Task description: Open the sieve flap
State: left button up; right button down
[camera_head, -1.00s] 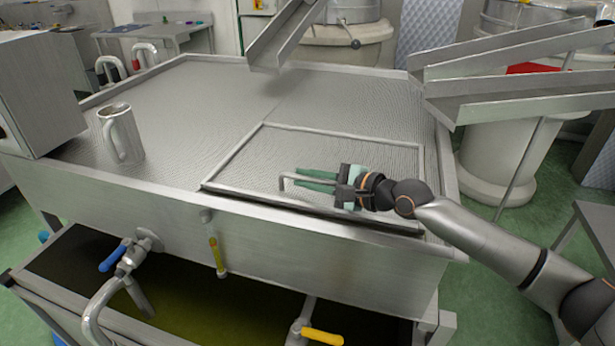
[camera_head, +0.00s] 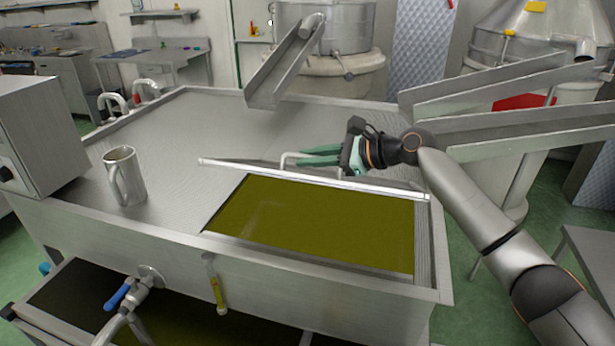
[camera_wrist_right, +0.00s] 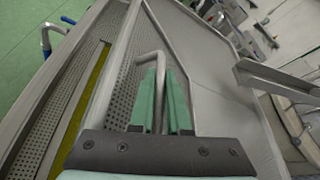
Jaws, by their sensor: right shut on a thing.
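The sieve flap (camera_head: 330,178) is a framed panel in the top of the steel tank, tilted up with its front edge raised. Below it, the opening (camera_head: 312,222) shows olive-green liquid. My right gripper (camera_head: 305,156) is shut on the flap's bent bar handle (camera_head: 284,160), above the flap's raised edge. In the right wrist view the green fingers (camera_wrist_right: 162,100) are around the handle (camera_wrist_right: 150,58), and the perforated flap (camera_wrist_right: 125,85) shows beside them. My left gripper is not in view.
A steel mug (camera_head: 124,176) stands on the tank's left top. A chute (camera_head: 285,65) hangs over the back edge, and more chutes (camera_head: 500,105) reach in from the right, close to my right arm. A valve with a blue lever (camera_head: 118,295) is below the tank's front.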

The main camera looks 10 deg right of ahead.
jog(key=shift+w+d+r+m, duration=0.2)
jog(key=shift+w+r, duration=0.25)
jog(key=shift+r, duration=0.2)
jog(key=shift+w+d+r+m, duration=0.2)
jog(key=shift+w+r, duration=0.25)
jog(key=shift+r, duration=0.2)
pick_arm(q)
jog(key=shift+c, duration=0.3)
